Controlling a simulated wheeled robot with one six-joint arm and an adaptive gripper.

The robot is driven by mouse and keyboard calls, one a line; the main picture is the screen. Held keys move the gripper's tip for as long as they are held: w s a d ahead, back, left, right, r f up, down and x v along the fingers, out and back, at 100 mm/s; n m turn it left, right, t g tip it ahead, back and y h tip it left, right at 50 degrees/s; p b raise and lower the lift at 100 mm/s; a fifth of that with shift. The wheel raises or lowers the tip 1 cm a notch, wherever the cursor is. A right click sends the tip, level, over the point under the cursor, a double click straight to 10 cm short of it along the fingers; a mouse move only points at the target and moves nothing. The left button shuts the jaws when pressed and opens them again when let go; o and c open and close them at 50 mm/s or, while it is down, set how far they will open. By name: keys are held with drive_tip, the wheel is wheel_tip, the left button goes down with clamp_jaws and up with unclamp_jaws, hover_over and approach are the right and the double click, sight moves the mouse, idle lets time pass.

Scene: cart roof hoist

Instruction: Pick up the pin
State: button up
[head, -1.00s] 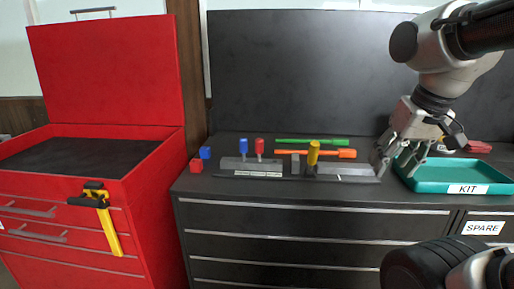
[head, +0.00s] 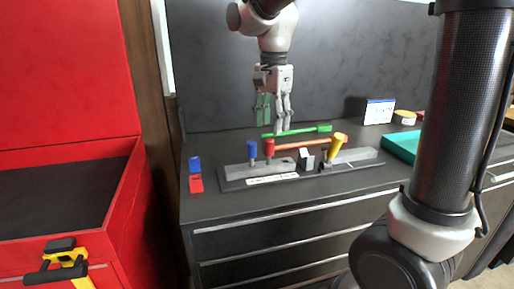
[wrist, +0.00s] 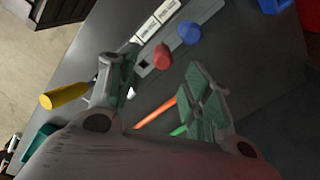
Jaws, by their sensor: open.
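A red pin (head: 269,147) and a blue pin (head: 252,150) stand upright side by side in the grey holder (head: 231,172) on the dark bench. My gripper (head: 274,117) is open and empty, pointing down above the bench near the green tool. In the wrist view, my gripper (wrist: 160,75) has its fingers spread, with the red pin's head (wrist: 162,56) between them beyond the tips and the blue head (wrist: 188,32) just past it.
A green tool (head: 297,131) and an orange tool (head: 305,144) lie behind the holder. A blue block (head: 195,164) and a red block (head: 196,183) sit left. A teal tray (head: 403,145) and a white-blue box (head: 380,111) are right. A back panel (head: 215,70) rises behind.

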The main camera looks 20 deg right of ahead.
sight(270, 139)
drive_tip(key=shift+w+a+f, duration=0.15)
drive_tip(key=shift+w+a, duration=0.15)
drive_tip(key=shift+a, duration=0.15)
drive_tip(key=shift+a+f+m, duration=0.1)
drive_tip(key=shift+f+m, duration=0.2)
drive_tip(key=shift+f, duration=0.05)
drive_tip(key=f, duration=0.7)
drive_tip(key=shift+s+d, duration=0.1)
drive_tip(key=shift+d, duration=0.25)
clamp_jaws()
